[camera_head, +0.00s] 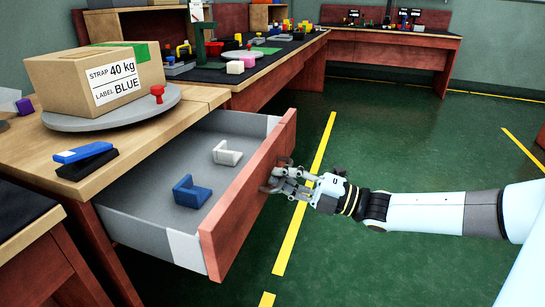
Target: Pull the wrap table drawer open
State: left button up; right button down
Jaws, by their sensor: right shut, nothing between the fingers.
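The wrap table drawer (251,206) stands pulled out from under the wooden table top (52,157). It has a reddish-brown front and grey inner walls. Inside lie a blue angled piece (191,192) and a white angled piece (227,153), apart from each other. My right gripper (274,178) is at the outer face of the drawer front, near its far half. Its fingers are shut with nothing between them. The drawer handle is hidden or too small to make out at the fingertips, and I cannot tell whether they touch it. My left gripper is not in view.
On the table, a cardboard box (70,88) labelled "STRAP 40 kg, LABEL BLUE" sits on a grey round turntable (58,124) with a red knobbed piece (157,92). A blue-and-black item (86,160) lies near the front edge. Green floor right of the drawer is clear.

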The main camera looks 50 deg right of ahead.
jog(key=shift+s, duration=0.1)
jog(key=c, duration=2)
grip_release()
jog(key=shift+c, duration=0.2)
jog(key=o, duration=0.7)
jog(key=shift+c, duration=0.2)
jog(key=v, duration=1.2)
jog(key=shift+r, duration=0.1)
